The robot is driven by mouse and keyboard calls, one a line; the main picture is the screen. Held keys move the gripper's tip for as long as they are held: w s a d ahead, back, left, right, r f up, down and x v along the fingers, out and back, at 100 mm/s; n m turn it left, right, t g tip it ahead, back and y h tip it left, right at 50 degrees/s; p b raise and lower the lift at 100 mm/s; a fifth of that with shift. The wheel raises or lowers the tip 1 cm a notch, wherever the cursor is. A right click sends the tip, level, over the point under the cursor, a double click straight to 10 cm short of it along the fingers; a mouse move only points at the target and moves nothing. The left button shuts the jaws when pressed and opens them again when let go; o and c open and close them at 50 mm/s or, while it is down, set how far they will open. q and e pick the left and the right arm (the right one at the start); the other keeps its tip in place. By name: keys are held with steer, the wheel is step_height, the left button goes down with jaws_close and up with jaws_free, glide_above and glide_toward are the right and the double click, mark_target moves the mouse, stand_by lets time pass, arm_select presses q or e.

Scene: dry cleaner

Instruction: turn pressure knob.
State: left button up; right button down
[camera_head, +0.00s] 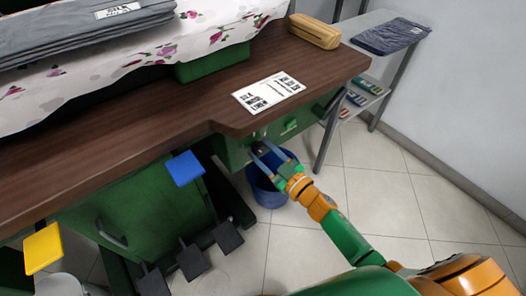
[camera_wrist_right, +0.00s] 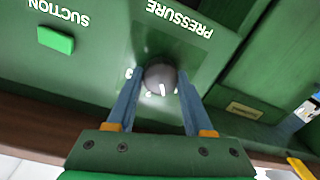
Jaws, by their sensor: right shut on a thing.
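The pressure knob (camera_wrist_right: 160,79) is a dark grey round knob with a white pointer mark. It sits under the white "PRESSURE" lettering on a green panel (camera_wrist_right: 88,72) in the right wrist view, which appears upside down there. My right gripper (camera_wrist_right: 158,88) has one blue finger on each side of the knob and is shut on it. In the head view my right gripper (camera_head: 265,151) reaches the green panel under the counter edge, and the knob is mostly hidden by the fingers. My left gripper is not in view.
A green button (camera_wrist_right: 55,39) labelled "SUCTION" is beside the knob. A blue bin (camera_head: 268,188) stands on the floor below my gripper. Blue (camera_head: 184,168) and yellow (camera_head: 43,248) pads stick out along the counter (camera_head: 150,112). Black pedals (camera_head: 192,262) are below. Tiled floor is clear at right.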

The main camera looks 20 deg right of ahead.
steer(key=n, duration=0.3)
steer(key=shift+f+n, duration=0.1)
steer(key=shift+n, duration=1.2)
steer(key=shift+c, duration=1.4)
jaws_free()
steer(key=p+v, duration=0.1)
steer(key=v, duration=0.6)
